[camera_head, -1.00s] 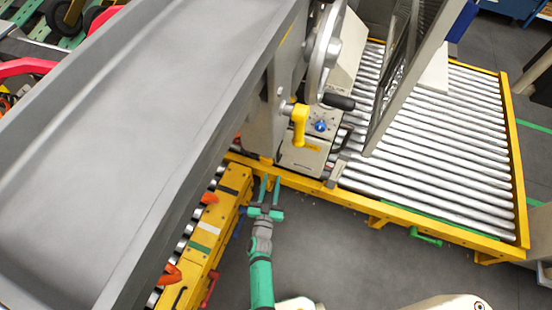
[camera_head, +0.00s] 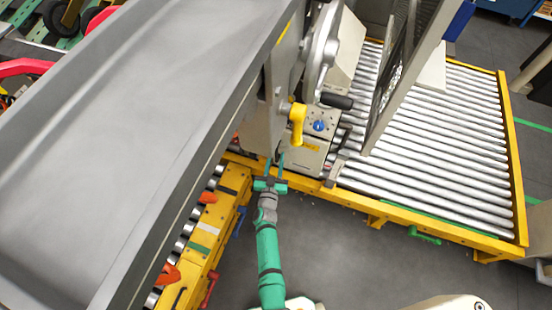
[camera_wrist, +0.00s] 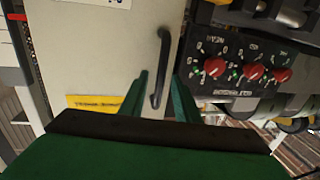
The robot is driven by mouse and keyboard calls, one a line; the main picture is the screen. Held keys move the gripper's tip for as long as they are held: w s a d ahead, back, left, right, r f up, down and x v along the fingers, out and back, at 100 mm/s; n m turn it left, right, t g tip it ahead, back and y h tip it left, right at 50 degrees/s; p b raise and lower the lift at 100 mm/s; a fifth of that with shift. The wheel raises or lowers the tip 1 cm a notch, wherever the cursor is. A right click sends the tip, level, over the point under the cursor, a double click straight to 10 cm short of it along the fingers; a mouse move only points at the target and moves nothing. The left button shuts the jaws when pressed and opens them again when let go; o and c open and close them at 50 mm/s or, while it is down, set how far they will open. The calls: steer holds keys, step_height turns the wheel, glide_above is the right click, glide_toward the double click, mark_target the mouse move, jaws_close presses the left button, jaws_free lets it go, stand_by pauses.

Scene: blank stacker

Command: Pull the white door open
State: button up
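The white door (camera_wrist: 95,60) fills the left middle of the wrist view as a pale flat panel with a yellow label near its lower edge. Its black bar handle (camera_wrist: 163,65) runs up and down near the door's right edge. My gripper (camera_wrist: 160,82) is open, and the handle's lower part shows between its two green fingers. I cannot tell how far the handle reaches in depth between them. In the head view my gripper (camera_head: 275,165) is at the front of the machine, below the grey chute. The door's face and handle cannot be made out there.
A control panel (camera_wrist: 240,70) with red knobs is right of the handle. The grey chute (camera_head: 140,130) overhangs on the left. A yellow crank handle (camera_head: 298,122) is above my gripper. A yellow-framed roller conveyor (camera_head: 440,150) lies right. Grey floor in front is clear.

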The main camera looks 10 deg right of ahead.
jaws_close()
